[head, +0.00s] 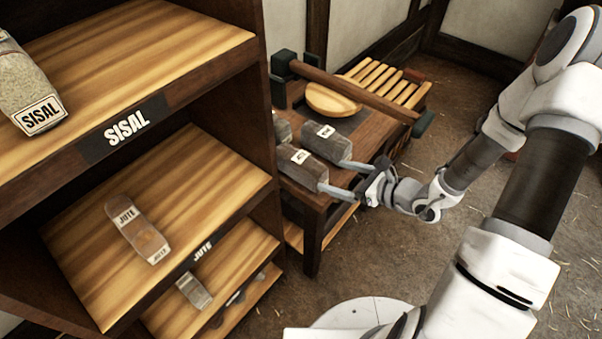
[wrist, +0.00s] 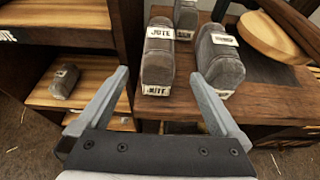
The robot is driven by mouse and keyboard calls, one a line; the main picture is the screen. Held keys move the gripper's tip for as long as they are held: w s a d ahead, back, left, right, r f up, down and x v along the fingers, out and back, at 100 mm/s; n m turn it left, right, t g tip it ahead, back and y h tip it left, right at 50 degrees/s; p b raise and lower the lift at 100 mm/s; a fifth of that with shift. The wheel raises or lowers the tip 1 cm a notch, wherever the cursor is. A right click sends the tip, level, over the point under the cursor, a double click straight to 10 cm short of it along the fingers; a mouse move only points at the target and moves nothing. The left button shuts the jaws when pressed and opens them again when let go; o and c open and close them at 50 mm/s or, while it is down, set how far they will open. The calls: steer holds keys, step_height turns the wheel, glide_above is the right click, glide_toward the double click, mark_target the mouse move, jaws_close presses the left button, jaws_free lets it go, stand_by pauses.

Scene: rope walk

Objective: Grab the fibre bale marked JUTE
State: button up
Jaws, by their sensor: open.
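A grey-brown bale marked JUTE (wrist: 158,68) stands at the front edge of the wooden table, ahead of and between my fingertips in the wrist view. In the head view it appears as the nearer bale (head: 297,168), its label too small to read. My gripper (head: 332,176) is open at the table's edge, and its two fingers (wrist: 158,76) show nothing held. Another bale with a JUTE label (head: 138,231) lies on the JUTE shelf at the left of the head view, far from my gripper.
A second bale (wrist: 220,62) stands close right of the JUTE bale, with a third (wrist: 186,16) behind. A rack (head: 228,62) with SISAL and JUTE shelves stands left of the table (head: 312,207). A round wooden disc (head: 333,98) and a beam lie behind. Floor (head: 400,245) is clear at right.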

mark_target(305, 168)
steer(key=b+x, duration=0.1)
steer(key=x, duration=0.6)
steer(key=shift+f+b, duration=0.1)
steer(key=shift+b, duration=0.25)
steer(key=shift+b+x, duration=1.05)
steer(key=shift+x, duration=1.7)
steer(key=shift+s, duration=0.1)
steer(key=shift+c, duration=0.3)
steer(key=c, duration=1.5)
